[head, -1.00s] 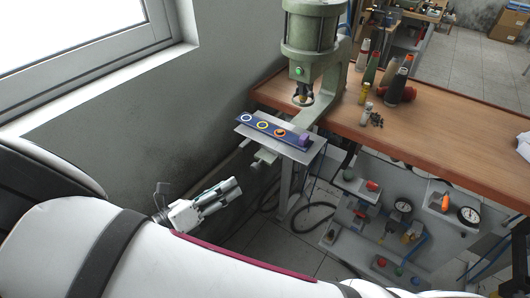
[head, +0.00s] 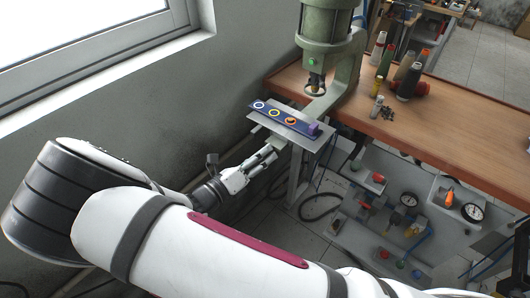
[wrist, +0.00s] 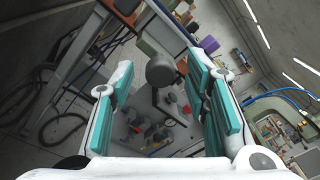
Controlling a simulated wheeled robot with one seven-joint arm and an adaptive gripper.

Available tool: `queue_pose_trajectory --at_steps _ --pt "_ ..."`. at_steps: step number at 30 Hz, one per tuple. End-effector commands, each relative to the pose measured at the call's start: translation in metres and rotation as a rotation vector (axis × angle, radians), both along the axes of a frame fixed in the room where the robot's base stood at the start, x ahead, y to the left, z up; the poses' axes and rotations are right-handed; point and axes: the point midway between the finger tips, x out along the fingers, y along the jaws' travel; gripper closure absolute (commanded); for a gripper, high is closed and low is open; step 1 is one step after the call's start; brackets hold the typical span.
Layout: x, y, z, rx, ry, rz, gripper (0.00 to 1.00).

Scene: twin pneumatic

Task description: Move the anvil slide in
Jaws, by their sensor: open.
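The anvil slide is a dark blue bar (head: 278,114) with coloured rings and a purple block at its right end. It lies on a grey plate (head: 320,143) in front of the green press (head: 327,45). The purple block shows in the wrist view (wrist: 210,44). A rounded grey knob (wrist: 161,70) on the plate's near side sits between my fingers in the wrist view. In the head view my gripper (head: 266,156) is just below and left of the plate, largely hiding the knob. My gripper is open; I cannot tell whether a finger touches the knob.
The wooden bench (head: 450,113) holds thread spools (head: 406,83) right of the press. A panel (head: 405,215) with gauges and coloured buttons stands below the bench. The wall (head: 170,105) is close on the left. A dark hose (head: 318,208) lies on the floor.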

Motion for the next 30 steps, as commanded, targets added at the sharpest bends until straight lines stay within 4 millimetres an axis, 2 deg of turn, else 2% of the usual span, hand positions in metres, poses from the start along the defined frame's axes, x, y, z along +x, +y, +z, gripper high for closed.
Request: queue_pose_trajectory --at_steps 6,15,17,21,27,30 --pt "0.012 -0.012 0.000 0.000 0.000 -0.001 0.57" --pt "0.014 -0.013 0.000 0.001 -0.001 0.000 0.57" --pt "0.014 -0.013 0.000 0.001 -0.001 0.000 0.69" --pt "0.014 -0.013 0.000 0.001 -0.001 0.000 1.00" --pt "0.015 -0.013 0.000 0.000 -0.001 -0.001 1.00" --pt "0.023 -0.020 0.000 0.000 -0.002 -0.003 1.00"
